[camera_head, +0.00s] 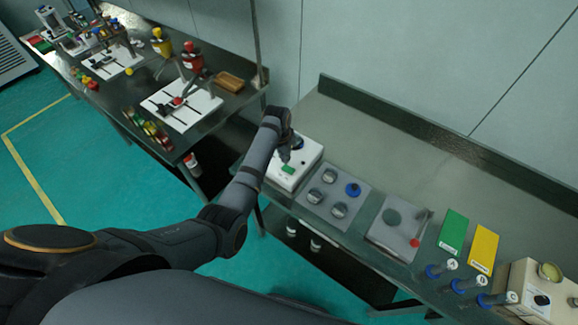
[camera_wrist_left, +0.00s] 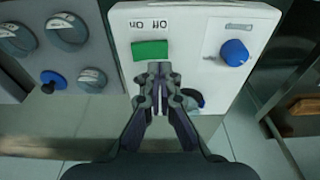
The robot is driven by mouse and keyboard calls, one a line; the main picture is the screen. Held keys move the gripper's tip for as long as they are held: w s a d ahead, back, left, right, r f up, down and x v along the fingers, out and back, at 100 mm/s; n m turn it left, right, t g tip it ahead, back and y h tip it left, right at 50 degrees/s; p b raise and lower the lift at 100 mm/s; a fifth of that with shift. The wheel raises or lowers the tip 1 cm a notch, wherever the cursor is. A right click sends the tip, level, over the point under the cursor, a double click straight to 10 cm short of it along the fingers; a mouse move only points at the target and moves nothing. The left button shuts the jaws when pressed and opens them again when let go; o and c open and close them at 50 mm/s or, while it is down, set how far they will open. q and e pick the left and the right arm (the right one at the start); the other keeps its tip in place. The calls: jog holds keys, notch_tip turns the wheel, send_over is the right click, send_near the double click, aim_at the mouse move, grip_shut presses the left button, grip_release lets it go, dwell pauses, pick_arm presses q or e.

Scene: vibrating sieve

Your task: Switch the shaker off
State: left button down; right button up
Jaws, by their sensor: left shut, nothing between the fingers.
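The shaker is a white box (camera_head: 308,154) on the bench; its front also fills the upper middle of the left wrist view (camera_wrist_left: 198,22). It has a green rocker switch (camera_wrist_left: 150,50), also visible in the head view (camera_head: 288,169), and a blue knob (camera_wrist_left: 234,52). "On" and "Off" labels appear upside down beside the switch. I cannot tell which side is pressed. My left gripper (camera_wrist_left: 159,68) is shut and empty, with its fingertips at the switch's lower edge in the wrist view. I cannot tell whether they touch it. My right gripper is out of view.
A grey panel with round sieve-like pieces (camera_head: 333,197) lies right of the shaker. Further right are a plate with a red knob (camera_head: 398,228), green (camera_head: 453,232) and yellow (camera_head: 483,249) cards, and blue-based cylinders. Another bench (camera_head: 228,118) stands left, across a gap.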

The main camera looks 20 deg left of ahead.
aim_at(285, 168)
pick_arm(q)
notch_tip(285, 168, up, 4)
jog(key=shift+f, duration=0.1)
dwell(0.4)
jog(key=shift+s, duration=0.1)
